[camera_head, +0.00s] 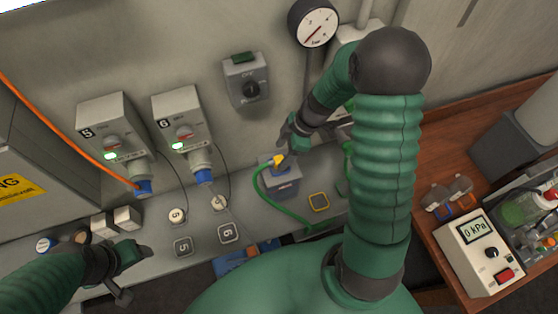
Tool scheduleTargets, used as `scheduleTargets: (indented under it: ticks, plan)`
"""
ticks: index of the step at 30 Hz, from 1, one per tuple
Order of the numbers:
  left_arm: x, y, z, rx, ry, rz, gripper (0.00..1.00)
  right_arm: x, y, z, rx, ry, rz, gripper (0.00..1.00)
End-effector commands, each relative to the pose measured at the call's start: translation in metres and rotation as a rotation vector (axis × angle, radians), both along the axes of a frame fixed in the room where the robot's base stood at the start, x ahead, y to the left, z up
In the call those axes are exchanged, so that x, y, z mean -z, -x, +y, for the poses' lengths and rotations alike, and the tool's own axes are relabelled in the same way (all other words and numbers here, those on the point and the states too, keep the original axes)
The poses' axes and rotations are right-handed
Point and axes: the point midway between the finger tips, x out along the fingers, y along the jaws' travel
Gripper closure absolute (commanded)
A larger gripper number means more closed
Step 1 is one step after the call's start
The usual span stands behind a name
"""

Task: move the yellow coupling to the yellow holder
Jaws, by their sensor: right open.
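The yellow coupling (279,160) sits on top of a grey box with a blue socket (284,184) on the ledge. A green hose (264,199) loops from it. My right gripper (287,148) is open, just above and beside the coupling; whether they touch is unclear. The yellow holder, seen as a square yellow frame (319,202), lies empty on the ledge, right of the box. My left gripper (128,262) is over the left part of the ledge, far from the coupling; its jaw opening is unclear.
Wall units marked 5 (105,120) and 6 (181,112) have blue plugs below. Round tags and grey square plates 5 (183,247) and 6 (228,233) lie on the ledge. A brown bench (440,238) at right carries a 0 kPa meter (477,252) and a crate.

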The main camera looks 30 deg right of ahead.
Motion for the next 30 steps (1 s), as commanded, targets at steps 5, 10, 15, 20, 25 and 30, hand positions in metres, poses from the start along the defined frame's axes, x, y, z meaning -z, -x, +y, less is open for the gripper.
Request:
scheduleTargets:
  ticks: [5,10,15,20,25,30]
  plan:
    - [-0.023,0.000,0.000,0.000,0.000,0.000,0.34,0.025,-0.003,0.001,0.001,-0.003,0.008,0.38]
    - [-0.025,0.000,0.000,0.000,0.000,0.000,0.34,0.045,-0.008,0.007,-0.001,0.000,0.003,0.38]
    - [-0.023,0.000,0.000,0.000,0.000,0.000,0.34,0.047,-0.008,0.007,0.000,0.000,0.001,0.38]
    - [-0.023,0.000,0.000,0.000,0.000,0.000,0.34,0.047,-0.008,0.007,0.000,0.000,0.001,0.38]
    - [-0.023,0.000,0.000,0.000,0.000,0.000,0.34,0.047,-0.008,0.007,0.000,0.000,0.001,0.60]
    - [-0.023,0.000,0.000,0.000,0.000,0.000,0.34,0.047,-0.008,0.007,0.000,0.000,0.001,0.82]
